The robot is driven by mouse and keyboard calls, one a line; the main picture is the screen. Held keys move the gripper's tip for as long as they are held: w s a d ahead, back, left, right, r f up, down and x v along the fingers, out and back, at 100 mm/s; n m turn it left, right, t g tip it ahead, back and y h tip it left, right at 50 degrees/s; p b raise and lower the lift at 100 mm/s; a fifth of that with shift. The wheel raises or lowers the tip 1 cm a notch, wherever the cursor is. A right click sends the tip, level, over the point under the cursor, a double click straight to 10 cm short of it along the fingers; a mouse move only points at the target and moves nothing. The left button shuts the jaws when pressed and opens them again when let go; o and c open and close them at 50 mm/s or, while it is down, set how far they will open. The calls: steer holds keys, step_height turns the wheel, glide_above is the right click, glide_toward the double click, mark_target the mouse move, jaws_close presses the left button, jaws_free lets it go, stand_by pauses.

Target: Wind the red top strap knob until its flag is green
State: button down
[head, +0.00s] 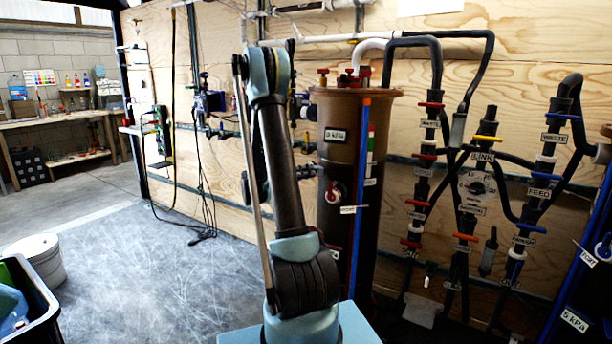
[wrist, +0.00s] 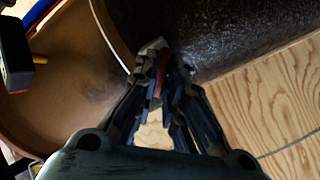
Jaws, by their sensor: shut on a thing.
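In the wrist view my gripper (wrist: 165,65) is shut on a small red piece, which I take for the red top strap knob (wrist: 160,76). The fingers cover most of it, so its shape and turn do not show. It sits close against the side of the large brown tank (wrist: 230,25). The tank (head: 340,125) stands upright at the middle of the head view, beyond my raised arm. My gripper does not show there. I cannot make out the knob's flag or its colour in either view.
A blue vertical pipe (head: 362,190) runs down the tank's front. Black pipes with coloured valve handles (head: 431,105) cover the wooden wall on the right. A white bucket (head: 42,258) stands on the floor at left. Open floor (head: 150,270) lies left of my arm.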

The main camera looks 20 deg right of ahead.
steer(key=shift+w+a+f+n, duration=0.1)
steer(key=shift+f+n, duration=0.05)
steer(key=shift+n, duration=2.35)
steer(key=c, duration=1.7)
jaws_free()
steer(key=a, duration=0.4)
steer(key=s+a, duration=0.1)
steer(key=a, duration=0.7)
steer(key=shift+s, duration=0.35)
steer(key=shift+d, duration=0.15)
